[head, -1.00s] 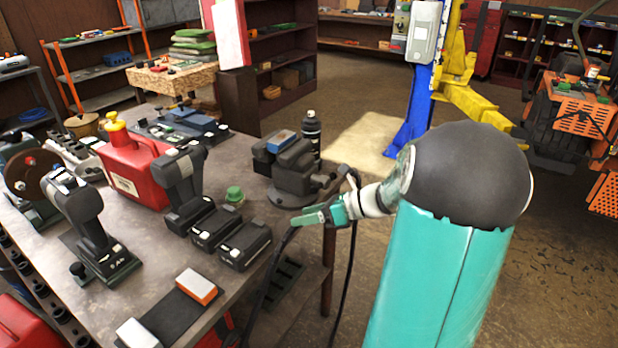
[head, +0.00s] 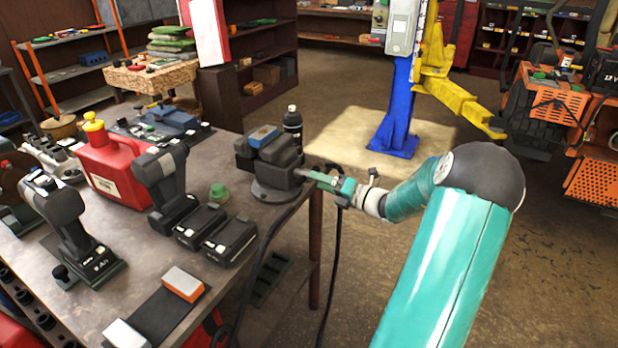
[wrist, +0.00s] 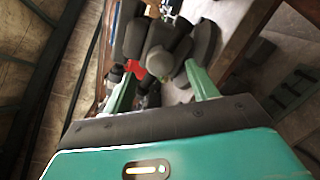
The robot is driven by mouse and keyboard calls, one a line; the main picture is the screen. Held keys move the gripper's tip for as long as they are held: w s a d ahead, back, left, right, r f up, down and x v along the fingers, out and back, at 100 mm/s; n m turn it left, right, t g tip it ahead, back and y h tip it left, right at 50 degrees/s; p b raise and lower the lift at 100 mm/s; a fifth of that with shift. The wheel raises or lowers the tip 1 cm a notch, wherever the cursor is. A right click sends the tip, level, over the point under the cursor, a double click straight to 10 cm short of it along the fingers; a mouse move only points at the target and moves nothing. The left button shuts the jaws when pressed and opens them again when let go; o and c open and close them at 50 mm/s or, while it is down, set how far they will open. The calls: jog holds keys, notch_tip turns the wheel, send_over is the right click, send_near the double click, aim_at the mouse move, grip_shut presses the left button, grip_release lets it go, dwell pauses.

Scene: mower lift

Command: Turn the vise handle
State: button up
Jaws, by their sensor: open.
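The dark grey vise (head: 277,168) is mounted at the right edge of the workbench (head: 262,214), with a blue-topped block (head: 263,136) on it. My gripper (head: 306,174) is right of the vise, its green fingers pointing at the vise's screw end. In the wrist view my gripper (wrist: 160,88) has its two green fingers spread wide. The vise's dark body (wrist: 160,42) shows beyond and between them, with a rounded grey end towards me. The handle cannot be told apart from the gripper in the head view. Whether the fingers touch it is unclear.
A black bottle (head: 292,128) stands behind the vise. A blue post (head: 398,115) stands behind my arm.

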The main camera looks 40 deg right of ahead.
aim_at(303, 175)
jog(key=shift+x, duration=2.4)
